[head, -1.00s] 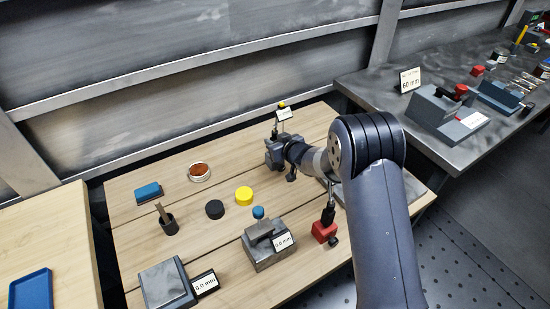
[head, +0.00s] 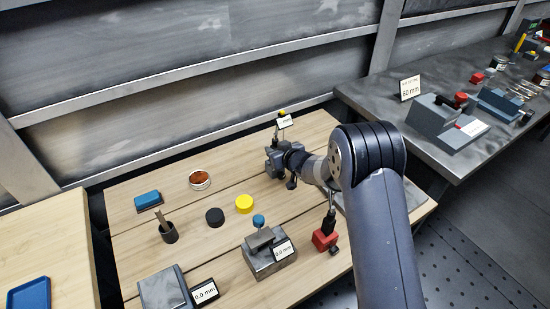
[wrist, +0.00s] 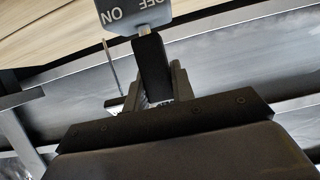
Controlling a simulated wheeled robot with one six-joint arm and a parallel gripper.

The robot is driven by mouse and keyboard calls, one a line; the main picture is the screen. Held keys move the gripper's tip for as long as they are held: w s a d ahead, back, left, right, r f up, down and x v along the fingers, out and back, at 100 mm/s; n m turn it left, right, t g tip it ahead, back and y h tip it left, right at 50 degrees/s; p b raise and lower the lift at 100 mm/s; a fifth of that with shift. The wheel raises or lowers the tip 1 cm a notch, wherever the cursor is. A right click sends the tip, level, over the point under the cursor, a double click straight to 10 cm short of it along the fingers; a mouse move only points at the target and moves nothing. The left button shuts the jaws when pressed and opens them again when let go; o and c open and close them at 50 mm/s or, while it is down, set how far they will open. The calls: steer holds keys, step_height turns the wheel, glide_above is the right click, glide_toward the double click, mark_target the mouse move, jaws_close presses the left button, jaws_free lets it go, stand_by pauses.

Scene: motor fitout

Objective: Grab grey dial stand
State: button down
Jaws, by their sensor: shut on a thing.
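Much of the stand is hidden by my gripper in the head view.
A red-based stand (head: 324,238) is close to my arm. A grey block with a blue knob (head: 259,221), yellow (head: 244,204) and black (head: 214,217) discs, a pen cup (head: 168,232) and a grey block (head: 163,290) stand left. The metal bench (head: 380,95) is right.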

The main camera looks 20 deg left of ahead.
steer(key=shift+r, duration=0.35)
